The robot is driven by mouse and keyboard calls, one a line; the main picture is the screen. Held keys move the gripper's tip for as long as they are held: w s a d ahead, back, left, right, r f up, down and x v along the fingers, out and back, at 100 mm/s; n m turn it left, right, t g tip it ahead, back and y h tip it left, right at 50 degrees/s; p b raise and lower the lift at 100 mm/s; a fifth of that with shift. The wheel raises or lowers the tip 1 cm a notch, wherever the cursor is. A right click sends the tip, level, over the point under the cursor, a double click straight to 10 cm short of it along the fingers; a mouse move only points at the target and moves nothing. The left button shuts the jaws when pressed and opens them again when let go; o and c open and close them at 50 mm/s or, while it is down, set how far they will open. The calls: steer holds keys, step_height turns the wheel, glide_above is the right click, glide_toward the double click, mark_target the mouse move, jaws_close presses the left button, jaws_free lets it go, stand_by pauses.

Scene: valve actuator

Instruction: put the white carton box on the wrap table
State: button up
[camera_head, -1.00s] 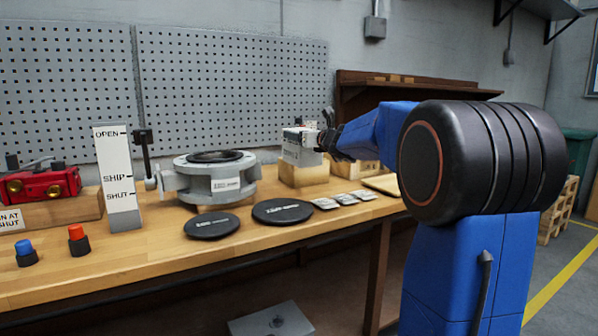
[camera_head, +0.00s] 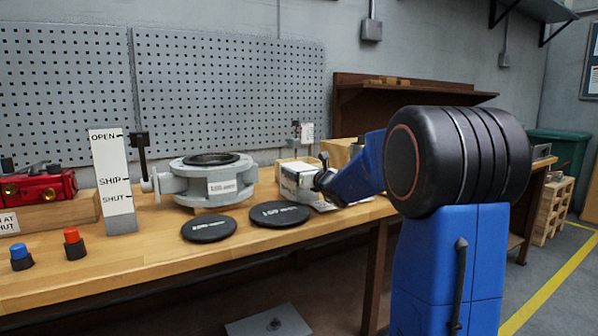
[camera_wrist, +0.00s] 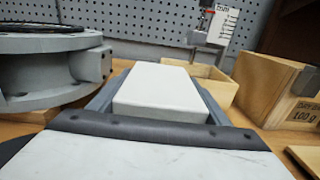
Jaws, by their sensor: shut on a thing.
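The white carton box (camera_head: 296,182) is near the right end of the wooden workbench, beside the flanged grey valve body. My gripper (camera_head: 323,180) is shut on it from the right. In the wrist view the white box (camera_wrist: 160,92) lies between the grey finger pads. It appears close to the bench top; I cannot tell whether it touches. My arm hides part of the bench's right end. No surface is clearly marked as the wrap table; another wooden bench top (camera_head: 543,163) shows partly behind my arm at the right.
The valve body (camera_head: 212,180) stands left of the box, with two black discs (camera_head: 209,228) (camera_head: 280,214) in front. A wooden tray (camera_wrist: 205,82) and a wooden block marked 100 g (camera_wrist: 268,88) stand behind and right. Floor is free at the far right.

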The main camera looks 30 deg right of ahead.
steer(key=o, duration=1.4)
steer(key=shift+o, duration=0.2)
steer(key=shift+r, duration=0.1)
